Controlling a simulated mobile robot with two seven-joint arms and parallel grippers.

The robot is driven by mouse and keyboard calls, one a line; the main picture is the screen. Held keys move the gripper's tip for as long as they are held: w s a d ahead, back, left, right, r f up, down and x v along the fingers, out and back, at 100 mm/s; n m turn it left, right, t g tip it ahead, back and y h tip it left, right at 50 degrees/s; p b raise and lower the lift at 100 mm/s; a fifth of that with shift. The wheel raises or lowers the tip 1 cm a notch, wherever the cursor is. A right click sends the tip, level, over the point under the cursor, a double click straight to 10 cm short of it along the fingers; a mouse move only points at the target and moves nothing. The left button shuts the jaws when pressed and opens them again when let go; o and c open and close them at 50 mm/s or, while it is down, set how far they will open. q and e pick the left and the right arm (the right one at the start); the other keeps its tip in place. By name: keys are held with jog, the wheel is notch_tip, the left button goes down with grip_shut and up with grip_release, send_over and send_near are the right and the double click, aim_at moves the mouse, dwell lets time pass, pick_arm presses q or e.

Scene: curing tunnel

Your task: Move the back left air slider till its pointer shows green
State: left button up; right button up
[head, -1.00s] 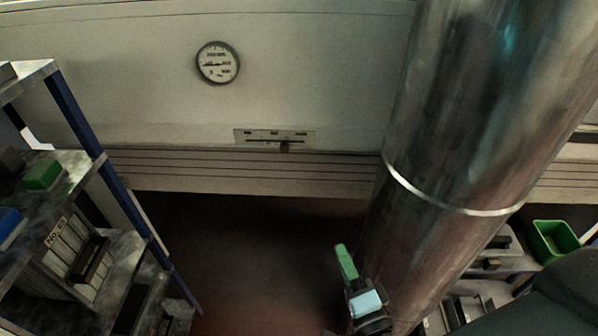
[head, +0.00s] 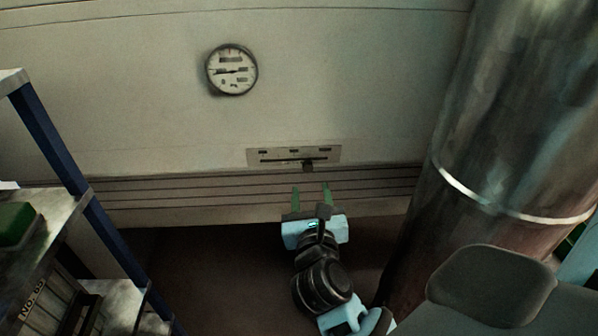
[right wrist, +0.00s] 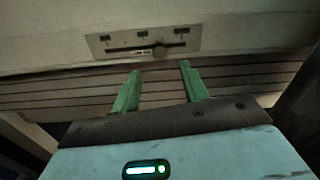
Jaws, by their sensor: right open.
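The air slider is a pale plate (head: 270,155) with a dark horizontal slot and a dark knob (head: 308,166), set low on the cream tunnel wall. The knob sits right of the slot's middle in the head view. In the right wrist view the knob (right wrist: 160,50) shows beyond the fingertips, between them. A round white dial (head: 231,70) with a dark rim is on the wall up and left of the slider; its pointer lies roughly level, and I make out no green. My right gripper (head: 311,187) is open and empty, just below the knob, apart from it. My left gripper is out of view.
A large metal duct (head: 500,130) stands at the right, close to my right arm. A blue-posted shelf (head: 70,160) with a green bin (head: 15,222) stands at the left. Ribbed wall trim (head: 150,200) runs below the slider. The floor between is clear.

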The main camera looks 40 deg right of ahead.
aim_at(308, 169)
jog(key=shift+p+x, duration=0.3)
jog(key=shift+x, duration=3.55)
jog(key=shift+c, duration=0.4)
grip_shut()
